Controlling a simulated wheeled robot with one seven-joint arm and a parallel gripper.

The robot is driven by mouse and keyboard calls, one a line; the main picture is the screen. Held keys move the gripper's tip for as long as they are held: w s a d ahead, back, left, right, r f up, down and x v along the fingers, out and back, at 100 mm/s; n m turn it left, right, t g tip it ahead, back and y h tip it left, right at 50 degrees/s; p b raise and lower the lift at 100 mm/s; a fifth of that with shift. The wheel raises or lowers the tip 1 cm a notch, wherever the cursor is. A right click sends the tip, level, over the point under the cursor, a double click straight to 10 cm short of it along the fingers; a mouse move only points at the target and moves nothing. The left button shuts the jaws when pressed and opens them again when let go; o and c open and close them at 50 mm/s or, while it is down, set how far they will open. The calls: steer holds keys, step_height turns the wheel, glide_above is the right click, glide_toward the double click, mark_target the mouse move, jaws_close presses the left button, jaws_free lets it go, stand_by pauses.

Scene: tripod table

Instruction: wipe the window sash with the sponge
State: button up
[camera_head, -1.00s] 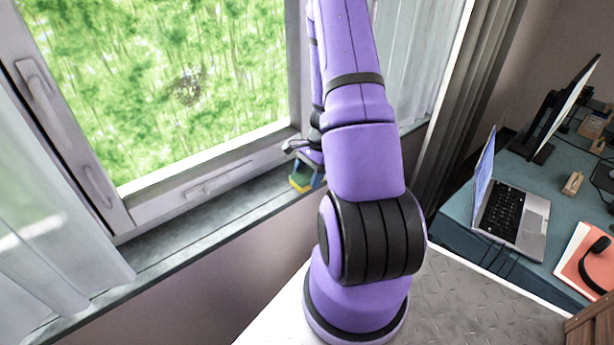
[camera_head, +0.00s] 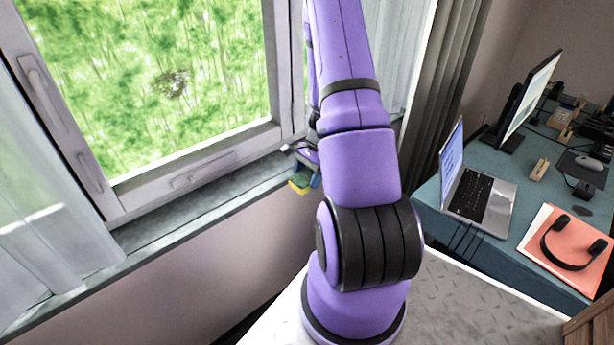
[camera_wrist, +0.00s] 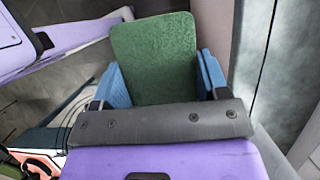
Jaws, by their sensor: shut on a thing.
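The window sash (camera_head: 240,144) is a pale frame around a pane with greenery behind it, left of my arm in the head view. A dark smudge-like patch (camera_head: 173,83) shows in the pane area; I cannot tell whether it is on the glass. The sponge (camera_head: 300,184) has a yellow and a green side. In the wrist view the green face of the sponge (camera_wrist: 153,52) shows between two blue fingers. My gripper (camera_wrist: 163,78) is shut on it. In the head view, my gripper appears beside the sill, partly hidden by my arm.
The grey sill (camera_head: 190,217) runs below the sash. A sheer curtain (camera_head: 55,215) hangs at left and a dark curtain (camera_head: 440,100) at right. A desk (camera_head: 490,250) with a laptop (camera_head: 478,195), a monitor (camera_head: 530,95) and headphones (camera_head: 570,250) stands at right.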

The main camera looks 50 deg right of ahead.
mark_target(295, 175)
steer(key=shift+c, duration=0.5)
steer(key=shift+w+a+f+n+t, duration=0.25)
steer(key=shift+w+a+n+t, duration=0.2)
steer(key=shift+w+t, duration=0.2)
steer(key=shift+w+a+n+t, duration=0.2)
steer(key=shift+w+t, duration=0.15)
steer(key=shift+w, duration=0.25)
steer(key=shift+w+a+n+t, duration=0.1)
steer(key=shift+w+a+t, duration=0.15)
steer(key=shift+w, duration=0.3)
steer(key=w+a+r+t+h, duration=0.1)
steer(key=w+a+r+t, duration=0.4)
steer(key=w, duration=0.2)
steer(key=w+a+r+t+h, duration=0.2)
steer(key=w+a+r+t, duration=0.3)
steer(key=w, duration=0.3)
steer(key=w+a+r+n+t+y, duration=0.2)
steer(key=w+a+r+n+t, duration=0.15)
steer(key=a+r, duration=1.2)
steer(key=shift+t, duration=0.4)
steer(key=shift+w+d+r, duration=0.25)
steer(key=shift+w+d, duration=0.2)
steer(key=shift+w, duration=0.55)
steer(key=shift+w+d+r, duration=0.3)
steer(key=shift+w+d, duration=0.2)
steer(key=shift+w, duration=0.5)
steer(key=shift+w+d+r, duration=0.25)
steer(key=shift+w+d, duration=0.2)
steer(key=shift+w, duration=0.55)
